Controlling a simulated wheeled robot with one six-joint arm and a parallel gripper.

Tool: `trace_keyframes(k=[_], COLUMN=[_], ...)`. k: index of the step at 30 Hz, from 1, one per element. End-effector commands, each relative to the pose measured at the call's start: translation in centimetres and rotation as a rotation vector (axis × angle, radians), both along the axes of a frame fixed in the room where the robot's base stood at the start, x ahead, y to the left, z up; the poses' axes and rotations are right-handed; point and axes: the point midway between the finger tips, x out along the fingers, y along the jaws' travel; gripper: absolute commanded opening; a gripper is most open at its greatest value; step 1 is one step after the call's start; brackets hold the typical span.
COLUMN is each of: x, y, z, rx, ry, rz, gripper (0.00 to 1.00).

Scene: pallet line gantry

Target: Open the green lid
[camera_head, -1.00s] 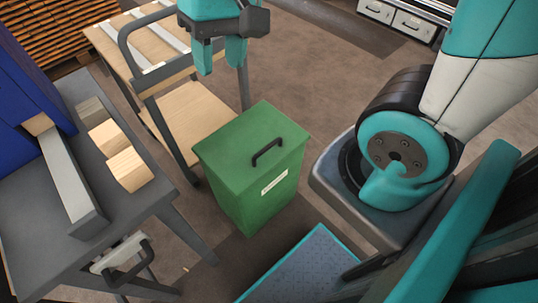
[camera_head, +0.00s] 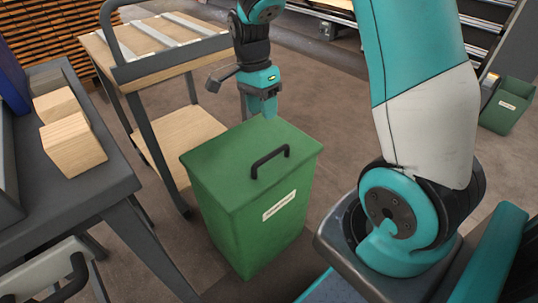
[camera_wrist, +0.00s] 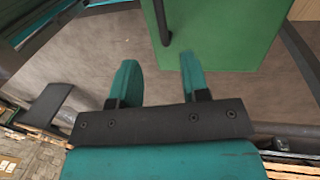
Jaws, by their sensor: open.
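The green lid (camera_head: 225,157) lies shut on top of a green bin (camera_head: 262,238) that has a white label on its front. A black bar handle (camera_head: 270,161) stands on the lid near its front edge. My gripper (camera_head: 262,108) points down at the bin's back edge in the head view, behind the handle, and holds nothing. In the wrist view my gripper (camera_wrist: 158,75) shows two teal fingers spread apart. The green lid (camera_wrist: 225,30) fills the upper right there, and part of the black handle (camera_wrist: 162,22) shows just beyond the fingers.
A wooden-topped cart (camera_head: 150,47) stands behind the bin at left. A grey table (camera_head: 75,205) with wooden blocks (camera_head: 72,145) is at the left. Another green bin (camera_head: 507,105) stands at the far right. Open floor lies behind the bin.

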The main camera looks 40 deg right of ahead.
Motion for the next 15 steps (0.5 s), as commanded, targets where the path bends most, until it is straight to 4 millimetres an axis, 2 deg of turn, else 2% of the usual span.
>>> trace_keyframes(k=[1,6,12,15], x=[-0.4,-1.1,-1.9,-2.2], y=[0.0,0.0,0.0,0.0], z=[-1.7,-5.6,-9.6,-10.9], rx=[0.001,0.001,0.001,0.001], ry=[0.006,0.004,0.003,0.002], rz=[0.0,0.001,0.002,0.003], gripper=[0.42,0.42,0.42,0.42])
